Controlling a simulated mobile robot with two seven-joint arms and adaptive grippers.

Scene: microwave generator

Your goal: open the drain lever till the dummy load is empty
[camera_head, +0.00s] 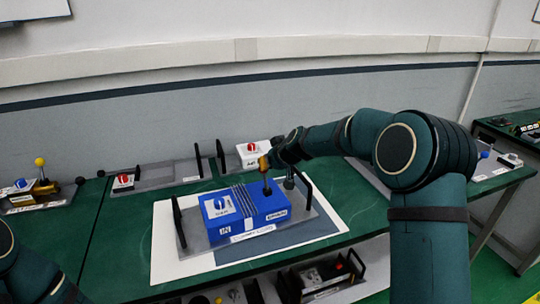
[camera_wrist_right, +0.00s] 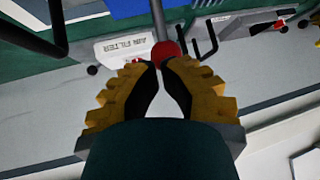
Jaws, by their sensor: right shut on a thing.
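My right gripper (camera_head: 264,163) is at the top of this stem. In the right wrist view, my yellow-padded fingers (camera_wrist_right: 161,62) are shut on the lever's red ball knob (camera_wrist_right: 166,51). No fill level shows. Only part of my left arm shows; its gripper is out of view.
A white unit (camera_head: 250,154) stands behind the box; a label there reads "AIR FILTER" (camera_wrist_right: 134,47). Another red-knob unit (camera_head: 123,181) and a yellow-ball unit (camera_head: 40,185) stand left. The green table (camera_head: 110,225) has free room left of the white mat (camera_head: 165,250).

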